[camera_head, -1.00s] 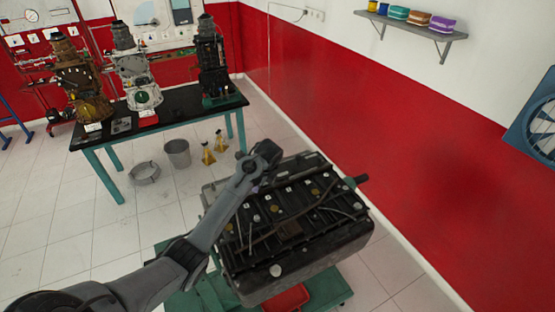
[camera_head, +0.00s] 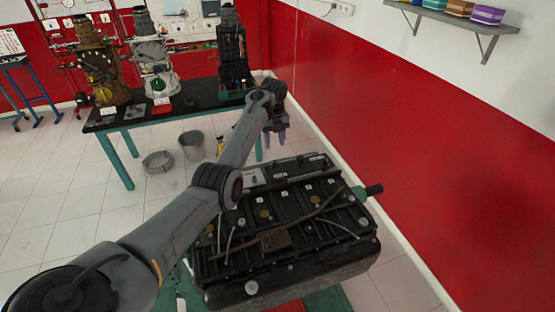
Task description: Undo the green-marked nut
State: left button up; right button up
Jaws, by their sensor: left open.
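The dark engine block (camera_head: 300,268) lies on its stand in the lower middle of the head view, with its top face up. Several small numbered white tags and yellowish round caps sit on that face. I cannot make out a green-marked nut on it; the details are too small. My left arm reaches in from the lower left and hides part of the engine's left side. My left gripper (camera_head: 275,138) is open and empty, fingers pointing down, beyond the engine's far edge and apart from it. My right gripper is not in view.
A black-topped table (camera_head: 190,107) with several upright engine models stands at the back left. A grey bucket (camera_head: 192,145) and a low metal basin (camera_head: 158,162) are on the floor before it. A red wall runs along the right. A shelf (camera_head: 450,18) hangs there.

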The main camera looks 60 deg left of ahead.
aim_at(275, 162)
pick_arm(q)
notch_tip(275, 162, down, 9)
jog(key=shift+p, duration=0.4)
grip_shut()
